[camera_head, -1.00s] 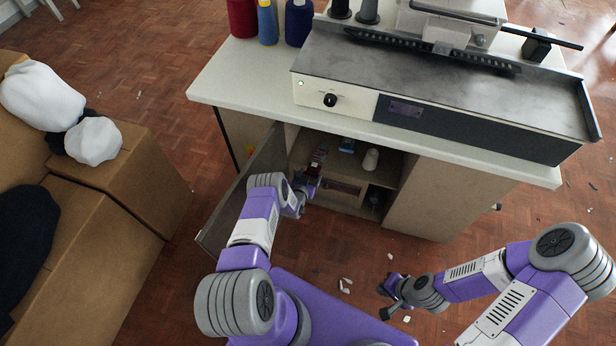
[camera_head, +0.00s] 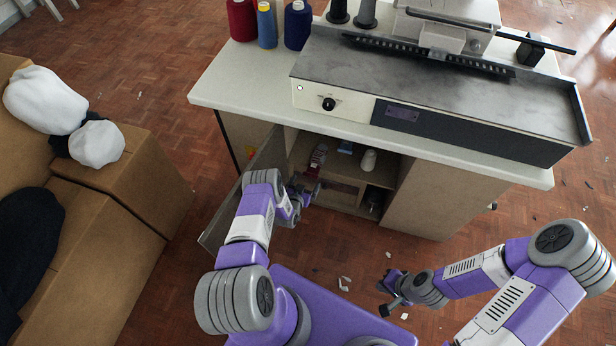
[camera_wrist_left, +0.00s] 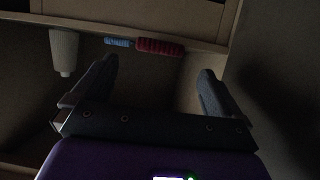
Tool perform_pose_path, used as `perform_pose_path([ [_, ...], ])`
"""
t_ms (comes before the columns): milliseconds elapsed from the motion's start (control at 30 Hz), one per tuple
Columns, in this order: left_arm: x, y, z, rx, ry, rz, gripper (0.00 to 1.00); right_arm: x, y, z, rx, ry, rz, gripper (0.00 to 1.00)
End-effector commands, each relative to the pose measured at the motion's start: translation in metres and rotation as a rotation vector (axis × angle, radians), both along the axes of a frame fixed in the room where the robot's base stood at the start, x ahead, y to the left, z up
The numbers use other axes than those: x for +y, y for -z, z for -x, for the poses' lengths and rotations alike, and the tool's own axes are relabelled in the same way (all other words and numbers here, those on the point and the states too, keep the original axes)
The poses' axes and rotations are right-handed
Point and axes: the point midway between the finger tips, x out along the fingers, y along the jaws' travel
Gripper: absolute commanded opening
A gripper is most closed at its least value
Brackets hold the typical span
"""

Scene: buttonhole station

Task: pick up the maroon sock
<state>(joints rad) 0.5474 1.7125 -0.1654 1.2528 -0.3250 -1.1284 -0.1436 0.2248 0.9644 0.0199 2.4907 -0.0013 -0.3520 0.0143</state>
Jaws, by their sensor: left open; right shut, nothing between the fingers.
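A small maroon item (camera_head: 318,157), probably the maroon sock, lies on the shelf inside the open cabinet under the table. In the left wrist view it shows as a dark red ribbed strip (camera_wrist_left: 160,47) at the shelf edge, beyond the fingertips. My left gripper (camera_head: 309,189) is at the cabinet opening, just in front of and below the item. In the wrist view the left gripper (camera_wrist_left: 157,72) is open, with empty space between its fingers. My right gripper (camera_head: 387,297) is shut and empty, low over the floor in front of the cabinet.
The open cabinet door (camera_head: 232,205) is left of my left arm. Cardboard boxes (camera_head: 100,245) with white and black cloth stand at left.

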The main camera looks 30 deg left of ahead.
Motion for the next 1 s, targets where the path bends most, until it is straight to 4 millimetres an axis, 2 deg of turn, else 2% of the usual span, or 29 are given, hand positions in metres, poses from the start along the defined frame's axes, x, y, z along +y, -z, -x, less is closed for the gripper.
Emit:
perform_pose_path([
  [33, -0.001, -0.006, 0.008, 0.002, 0.0, 0.0, 1.0, 0.0, -0.007, 0.0, 0.0, 0.0, 0.0, 0.0],
  [200, -0.003, -0.01, 0.021, 0.0, 0.001, -0.001, 1.0, 0.0, -0.012, 0.0, 0.0, 0.0, 0.0, 0.0],
  [667, -0.008, -0.011, 0.023, 0.03, 0.0, 0.02, 1.0, 0.0, -0.012, 0.0, 0.0, 0.0, 0.0, 0.0],
  [767, -0.02, -0.017, 0.027, 0.107, -0.003, 0.072, 1.0, 0.0, -0.012, 0.0, 0.0, 0.0, 0.0, 0.0],
  [867, -0.045, -0.028, 0.04, 0.243, -0.001, 0.159, 1.0, 0.0, -0.012, 0.0, 0.0, 0.0, 0.0, 0.0],
  [967, -0.081, -0.048, 0.066, 0.415, 0.011, 0.263, 1.0, 0.0, -0.012, 0.0, 0.0, 0.0, 0.0, 0.0],
  [1000, -0.097, -0.058, 0.08, 0.486, 0.018, 0.304, 1.0, 0.0, -0.012, 0.0, 0.0, 0.0, 0.0, 0.0],
])
